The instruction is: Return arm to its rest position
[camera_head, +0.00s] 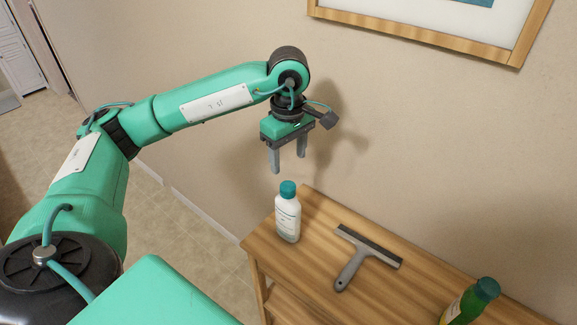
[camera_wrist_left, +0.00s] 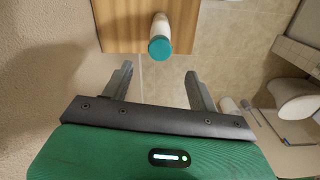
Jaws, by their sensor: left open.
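My left arm (camera_head: 205,105) is green and reaches in from the left across the head view. My left gripper (camera_head: 288,163) hangs from it with its fingers pointing down, apart and empty. It is above the table's far left corner, over and slightly behind a white bottle with a teal cap (camera_head: 288,215). In the left wrist view, the open fingers of my left gripper (camera_wrist_left: 160,85) have nothing between them. The white bottle (camera_wrist_left: 162,27) stands upright beyond the fingertips, clear of them. My right gripper is in neither view.
A wooden table (camera_head: 320,211) stands against the beige wall (camera_head: 420,120). A framed picture (camera_head: 430,32) hangs above. Tiled floor (camera_head: 190,240) is open left of the table.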

